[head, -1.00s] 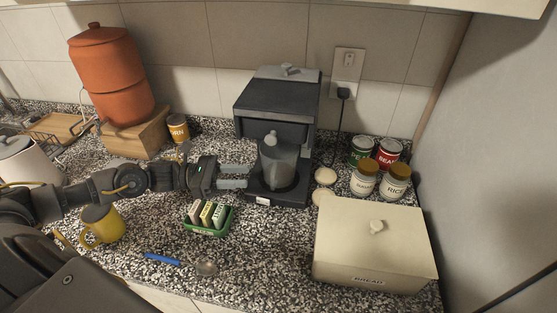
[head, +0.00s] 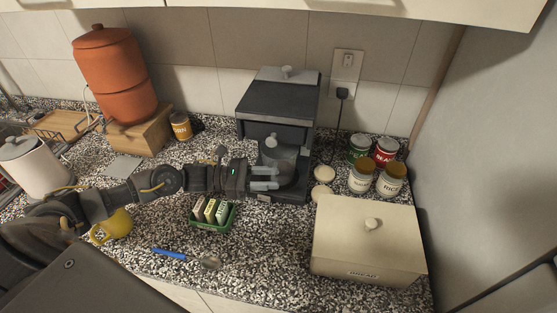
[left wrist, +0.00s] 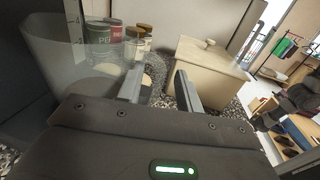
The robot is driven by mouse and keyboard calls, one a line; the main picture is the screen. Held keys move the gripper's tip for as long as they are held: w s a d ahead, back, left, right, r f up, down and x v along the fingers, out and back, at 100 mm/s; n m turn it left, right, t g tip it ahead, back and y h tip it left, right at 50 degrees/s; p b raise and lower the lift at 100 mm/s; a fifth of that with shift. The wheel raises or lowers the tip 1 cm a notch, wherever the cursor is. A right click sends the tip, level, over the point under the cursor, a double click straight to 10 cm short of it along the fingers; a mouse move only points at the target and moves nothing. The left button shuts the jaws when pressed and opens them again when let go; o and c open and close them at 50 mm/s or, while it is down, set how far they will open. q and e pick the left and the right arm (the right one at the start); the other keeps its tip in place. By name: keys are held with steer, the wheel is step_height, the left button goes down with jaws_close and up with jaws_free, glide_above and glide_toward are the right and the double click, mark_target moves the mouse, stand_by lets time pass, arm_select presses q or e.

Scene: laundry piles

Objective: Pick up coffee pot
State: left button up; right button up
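The coffee pot (head: 282,163) is a grey, see-through jug with a round grey lid knob, standing upright in the black coffee maker (head: 277,103). My left gripper (head: 277,178) is at the pot's lower left front in the head view, its two fingers apart and overlapping the pot. In the left wrist view the clear pot (left wrist: 88,55) lies mostly left of the open fingers (left wrist: 160,85), with one finger over its right edge. Nothing is clearly held between the fingers. Contact with the pot cannot be told. My right gripper is not in view.
A green tray (head: 212,225) of packets is just below my left wrist. A cream bread box (head: 368,262) stands at the right. Several jars and cans (head: 362,177) stand behind it. A yellow mug (head: 112,226) is beside my left forearm. A blue-handled utensil (head: 170,254) lies in front.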

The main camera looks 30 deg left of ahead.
arm_select(q)
jaws_close()
steer(key=shift+r, duration=0.1)
stand_by(0.4)
